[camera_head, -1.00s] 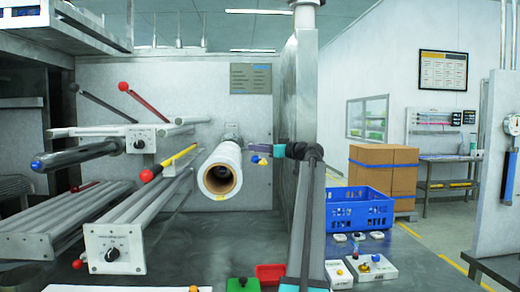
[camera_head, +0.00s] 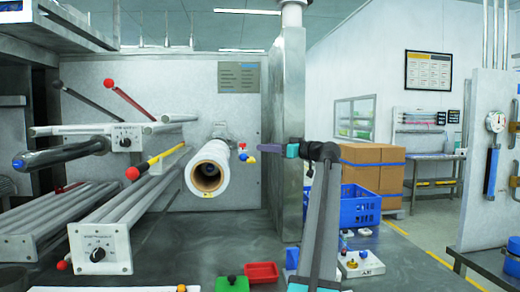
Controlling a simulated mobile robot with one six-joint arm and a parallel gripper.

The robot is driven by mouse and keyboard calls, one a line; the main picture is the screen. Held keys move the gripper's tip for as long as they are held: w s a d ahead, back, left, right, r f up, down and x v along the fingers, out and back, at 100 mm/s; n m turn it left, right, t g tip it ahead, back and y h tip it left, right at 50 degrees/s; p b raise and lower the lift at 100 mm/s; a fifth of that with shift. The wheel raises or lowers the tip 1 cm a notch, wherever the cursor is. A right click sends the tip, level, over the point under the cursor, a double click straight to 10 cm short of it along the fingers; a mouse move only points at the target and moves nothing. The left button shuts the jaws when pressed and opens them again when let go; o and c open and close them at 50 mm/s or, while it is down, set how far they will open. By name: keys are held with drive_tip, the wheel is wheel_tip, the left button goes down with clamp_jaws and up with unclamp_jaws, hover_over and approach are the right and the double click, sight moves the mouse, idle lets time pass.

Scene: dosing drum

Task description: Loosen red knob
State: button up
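A small red knob (camera_head: 242,147) shows on the grey panel just right of the white roll (camera_head: 209,172). A yellow and blue piece (camera_head: 247,157) sits right below it. My arm rises from the bottom right. The fingers are too small to tell open from shut.
Grey rails with dial blocks (camera_head: 100,248) and a blue-tipped bar (camera_head: 65,153) stick out at left. A metal post (camera_head: 291,110) stands behind my arm. A green tray (camera_head: 232,284), a red tray (camera_head: 261,271) and a blue crate (camera_head: 360,208) lie around the front right.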

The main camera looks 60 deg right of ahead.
drive_tip(key=shift+s+a, duration=0.15)
drive_tip(key=shift+s, duration=0.65)
drive_tip(key=shift+s+a, duration=0.1)
drive_tip(key=shift+s, duration=0.7)
